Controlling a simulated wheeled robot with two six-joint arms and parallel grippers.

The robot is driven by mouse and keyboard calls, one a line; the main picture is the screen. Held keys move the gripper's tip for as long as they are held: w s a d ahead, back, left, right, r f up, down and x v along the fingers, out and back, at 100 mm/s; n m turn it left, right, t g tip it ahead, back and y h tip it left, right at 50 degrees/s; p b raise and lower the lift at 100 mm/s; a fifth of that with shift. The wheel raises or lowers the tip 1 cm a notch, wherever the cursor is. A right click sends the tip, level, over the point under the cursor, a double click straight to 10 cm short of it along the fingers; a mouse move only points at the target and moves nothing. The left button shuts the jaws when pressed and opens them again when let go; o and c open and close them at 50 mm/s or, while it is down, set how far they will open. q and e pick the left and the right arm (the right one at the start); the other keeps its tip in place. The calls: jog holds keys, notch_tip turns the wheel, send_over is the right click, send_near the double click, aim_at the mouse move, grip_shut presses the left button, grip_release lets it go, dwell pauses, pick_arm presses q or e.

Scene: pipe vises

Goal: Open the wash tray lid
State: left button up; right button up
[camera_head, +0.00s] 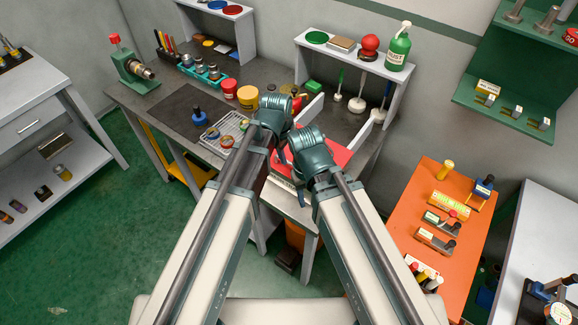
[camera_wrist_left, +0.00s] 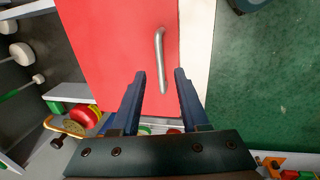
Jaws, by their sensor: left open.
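The wash tray's red lid (camera_head: 341,157) lies flat and shut near the front right of the grey bench, partly hidden by my arms. It fills much of the left wrist view (camera_wrist_left: 110,45), with a pale rim (camera_wrist_left: 196,50) along its right side. A curved metal handle (camera_wrist_left: 160,58) stands on the lid. My left gripper (camera_wrist_left: 160,74) is open and empty; its two dark blue fingers point at the handle, whose lower end shows between the fingertips. I cannot tell whether they touch it. My right gripper is hidden behind its own wrist in the head view.
Jars and a wire rack (camera_head: 222,134) stand to the left. An orange table (camera_head: 405,205) is at the right; green floor lies in front.

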aim_at(290, 163)
pick_arm(q)
jog(key=f+b, duration=0.3)
jog(key=f, duration=0.1)
jog(key=shift+w+d, duration=0.25)
jog(key=shift+w, duration=0.1)
grip_shut()
dwell(1.1)
